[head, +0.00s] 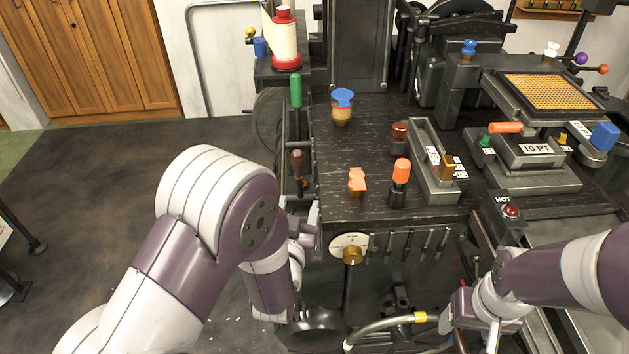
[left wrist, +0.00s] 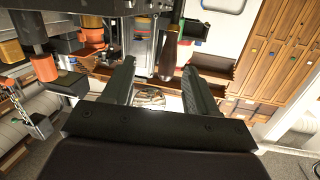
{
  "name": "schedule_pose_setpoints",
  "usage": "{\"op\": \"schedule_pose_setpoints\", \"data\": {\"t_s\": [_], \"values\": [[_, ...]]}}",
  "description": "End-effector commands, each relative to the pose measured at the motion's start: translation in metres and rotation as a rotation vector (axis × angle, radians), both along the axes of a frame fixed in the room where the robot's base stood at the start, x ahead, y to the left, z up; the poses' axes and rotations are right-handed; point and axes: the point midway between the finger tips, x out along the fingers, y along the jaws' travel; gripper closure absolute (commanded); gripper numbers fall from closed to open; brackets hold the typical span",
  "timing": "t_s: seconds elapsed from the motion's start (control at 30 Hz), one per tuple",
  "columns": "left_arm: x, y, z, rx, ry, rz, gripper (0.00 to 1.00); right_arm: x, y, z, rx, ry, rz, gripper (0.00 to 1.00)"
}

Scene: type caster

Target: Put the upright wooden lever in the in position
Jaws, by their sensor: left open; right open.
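The upright wooden lever (head: 298,165) has a dark brown handle and stands at the left edge of the black machine. It also shows in the left wrist view (left wrist: 171,48), beyond the fingertips and nearer the right finger. My left gripper (head: 313,215) is below the lever in the head view, beside the machine's front left corner, partly hidden by my own arm. In the left wrist view its two fingers (left wrist: 158,75) are spread, with nothing between them. My right gripper (head: 458,320) is at the lower right, in front of the machine, away from the lever and empty.
A green-handled lever (head: 296,91) stands behind the wooden one. Orange knobs (head: 401,171) and a round dial (head: 350,248) are to the right. Open floor (head: 110,190) lies left of the machine.

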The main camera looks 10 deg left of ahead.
Motion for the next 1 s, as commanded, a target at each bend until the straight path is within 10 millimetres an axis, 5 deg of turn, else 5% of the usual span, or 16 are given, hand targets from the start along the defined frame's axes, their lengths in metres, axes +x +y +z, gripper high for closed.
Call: {"op": "schedule_pose_setpoints", "data": {"t_s": [0.17,0.6,1.0], "values": [[0.009,0.003,0.025,0.015,-0.116,0.011,0.42,0.000,0.000,0.001,0.000,0.000,0.001,0.31],[0.109,0.012,0.026,0.017,-0.114,0.008,0.42,0.000,0.000,0.011,0.000,0.000,0.000,0.31],[0.128,0.014,0.026,0.016,-0.113,0.007,0.42,0.000,0.000,0.011,0.000,0.000,0.001,0.31]]}}
